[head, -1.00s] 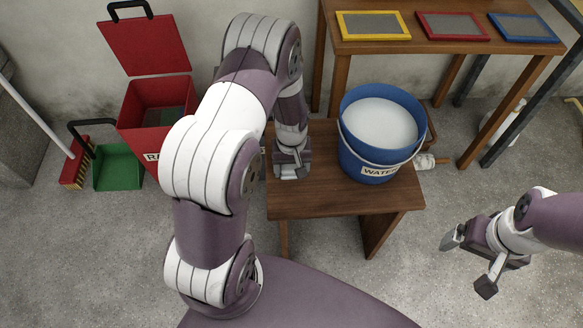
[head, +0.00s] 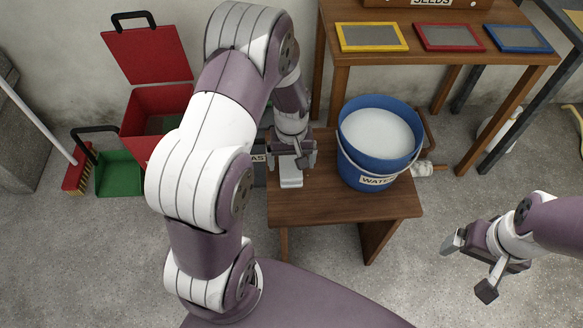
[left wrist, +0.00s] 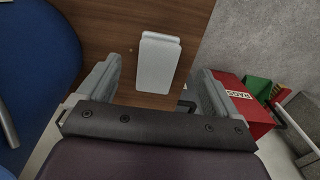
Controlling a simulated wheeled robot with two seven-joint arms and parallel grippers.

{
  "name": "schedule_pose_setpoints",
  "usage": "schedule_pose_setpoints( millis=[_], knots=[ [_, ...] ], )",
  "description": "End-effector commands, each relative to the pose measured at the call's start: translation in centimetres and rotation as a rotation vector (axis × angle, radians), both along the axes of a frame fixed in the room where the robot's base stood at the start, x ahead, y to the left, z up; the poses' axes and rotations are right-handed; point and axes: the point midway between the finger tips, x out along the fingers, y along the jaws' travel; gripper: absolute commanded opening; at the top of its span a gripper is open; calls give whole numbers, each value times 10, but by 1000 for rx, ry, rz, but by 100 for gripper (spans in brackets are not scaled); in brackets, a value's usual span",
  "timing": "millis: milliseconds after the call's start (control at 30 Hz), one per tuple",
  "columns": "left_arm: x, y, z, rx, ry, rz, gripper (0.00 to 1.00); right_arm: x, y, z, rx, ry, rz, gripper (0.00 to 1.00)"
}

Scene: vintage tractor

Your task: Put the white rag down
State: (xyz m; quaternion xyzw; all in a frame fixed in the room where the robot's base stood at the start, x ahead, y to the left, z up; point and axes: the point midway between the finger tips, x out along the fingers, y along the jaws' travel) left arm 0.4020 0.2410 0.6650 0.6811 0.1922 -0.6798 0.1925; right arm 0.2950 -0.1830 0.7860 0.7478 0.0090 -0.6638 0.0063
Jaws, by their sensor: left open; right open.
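The white rag (head: 290,176) is a small folded pad lying on the left part of the brown wooden stool (head: 345,206). In the left wrist view the rag (left wrist: 157,62) lies flat on the wood between and beyond the fingers. My left gripper (head: 291,162) is open just above the rag's back end, and a gap shows between each finger and the rag in the left wrist view (left wrist: 155,85). My right gripper (head: 468,268) is open and empty over the floor at the right.
A blue water bucket (head: 372,165) stands on the stool right of the rag. A red rag bin (head: 150,115) with its lid up stands left behind. A wooden table (head: 440,58) with yellow, red and blue frames is at the back. The stool's front is clear.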

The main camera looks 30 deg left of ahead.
Motion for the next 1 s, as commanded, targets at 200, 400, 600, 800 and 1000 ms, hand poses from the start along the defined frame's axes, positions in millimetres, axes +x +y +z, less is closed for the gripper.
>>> schedule_pose_setpoints(
  millis=[200,400,600,800,1000],
  knots=[
    [0,0,40,0,-2,-1,93,0,0,11,0,0,0,93],
    [-38,-31,97,11,-58,-256,93,0,0,11,0,0,0,93],
    [-99,-56,131,28,-113,-544,93,0,0,11,0,0,0,93],
    [-107,-58,132,30,-116,-576,93,0,0,11,0,0,0,93],
    [-107,-58,149,30,-116,-574,93,0,0,28,0,1,0,93]
  ],
)
